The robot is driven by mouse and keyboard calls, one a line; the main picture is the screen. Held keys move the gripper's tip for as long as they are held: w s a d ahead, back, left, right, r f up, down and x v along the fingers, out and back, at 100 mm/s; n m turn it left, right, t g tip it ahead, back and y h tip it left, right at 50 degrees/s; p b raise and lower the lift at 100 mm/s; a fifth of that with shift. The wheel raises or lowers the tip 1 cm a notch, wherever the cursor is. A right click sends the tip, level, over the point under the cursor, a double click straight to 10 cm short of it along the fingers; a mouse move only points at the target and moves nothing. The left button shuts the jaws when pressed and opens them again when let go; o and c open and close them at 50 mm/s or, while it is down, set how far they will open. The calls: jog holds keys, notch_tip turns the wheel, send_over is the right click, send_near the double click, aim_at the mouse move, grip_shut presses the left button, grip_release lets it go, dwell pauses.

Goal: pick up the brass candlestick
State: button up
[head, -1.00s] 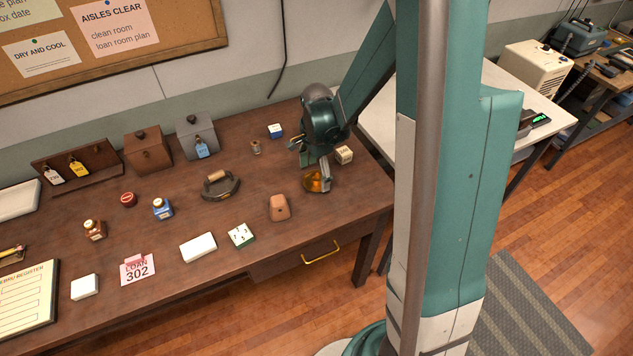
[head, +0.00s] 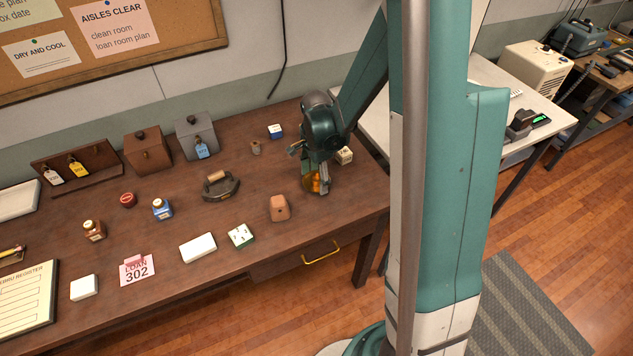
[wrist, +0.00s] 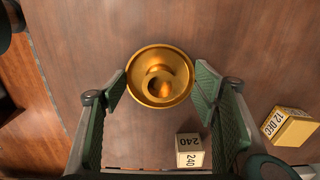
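The brass candlestick (wrist: 160,76) stands on the table, seen from above in the wrist view as a round gold dish with a socket in its middle. In the head view the candlestick (head: 312,183) is partly hidden by my gripper. My gripper (wrist: 162,84) is open, with one green-padded finger on each side of the candlestick. The right pad is close to the rim, and I cannot tell whether it touches. In the head view my gripper (head: 318,186) points down over the candlestick.
A cream block marked 240 (wrist: 189,152) and a yellowish block marked 12 DEC (wrist: 289,126) lie near my gripper. The table's front edge is close by.

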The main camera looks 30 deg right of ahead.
aim_at(317, 177)
jog(key=c, duration=0.5)
jog(key=shift+o, duration=0.2)
jog(key=shift+r, duration=0.1)
jog(key=shift+r+p, duration=0.55)
jog(key=shift+r, duration=4.4)
